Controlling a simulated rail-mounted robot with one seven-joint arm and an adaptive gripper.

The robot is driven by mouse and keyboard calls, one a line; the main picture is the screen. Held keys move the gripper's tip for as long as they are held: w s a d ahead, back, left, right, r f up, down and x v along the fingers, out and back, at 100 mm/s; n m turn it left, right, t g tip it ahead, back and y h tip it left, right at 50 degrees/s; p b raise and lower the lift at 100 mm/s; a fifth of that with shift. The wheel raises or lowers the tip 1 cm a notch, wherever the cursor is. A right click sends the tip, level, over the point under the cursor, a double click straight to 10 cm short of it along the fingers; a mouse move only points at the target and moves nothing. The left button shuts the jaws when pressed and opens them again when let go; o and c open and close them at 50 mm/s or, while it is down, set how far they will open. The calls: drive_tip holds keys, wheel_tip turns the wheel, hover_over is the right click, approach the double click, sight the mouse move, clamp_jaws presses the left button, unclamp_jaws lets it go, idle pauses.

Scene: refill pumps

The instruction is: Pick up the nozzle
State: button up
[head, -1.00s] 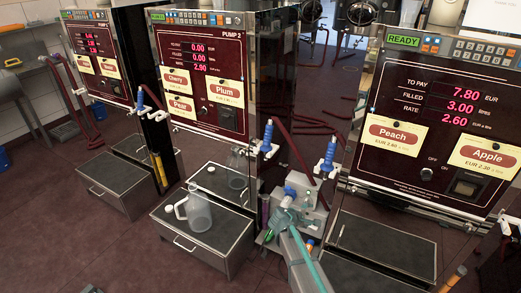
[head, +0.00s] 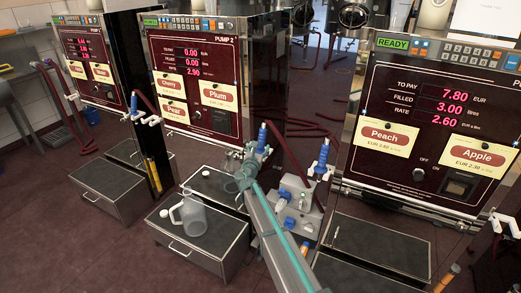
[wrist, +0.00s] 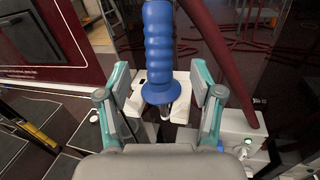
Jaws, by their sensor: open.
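A blue ribbed nozzle (head: 262,138) hangs upright in a white holder at the right side of Pump 2. In the wrist view the nozzle (wrist: 160,45) stands in the middle, its lower flange and metal spout above my gripper's palm. My gripper (wrist: 161,82) is open, one teal-grey finger on each side of the nozzle, with a visible gap on both sides. In the head view my gripper (head: 245,168) is just below and left of the nozzle, hiding part of the holder. A dark red hose runs beside the nozzle.
A second blue nozzle (head: 322,158) hangs to the right, beside the Peach and Apple pump (head: 430,120). A clear jug (head: 191,215) stands on the cabinet (head: 165,236) below Pump 2. A grey box with fittings (head: 298,210) sits between the pumps.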

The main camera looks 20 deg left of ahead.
sight(261, 140)
drive_tip(key=shift+w+a+r+p, duration=0.1)
drive_tip(key=shift+w+a+p, duration=0.15)
drive_tip(key=shift+w, duration=0.85)
drive_tip(key=shift+w+a+r+p, duration=0.15)
drive_tip(key=shift+w+p, duration=0.2)
drive_tip(key=shift+w, duration=0.7)
drive_tip(key=shift+w+a+r+p, duration=0.1)
drive_tip(key=shift+w+a+p, duration=0.15)
drive_tip(key=shift+w, duration=0.85)
drive_tip(key=c, duration=1.2)
clamp_jaws()
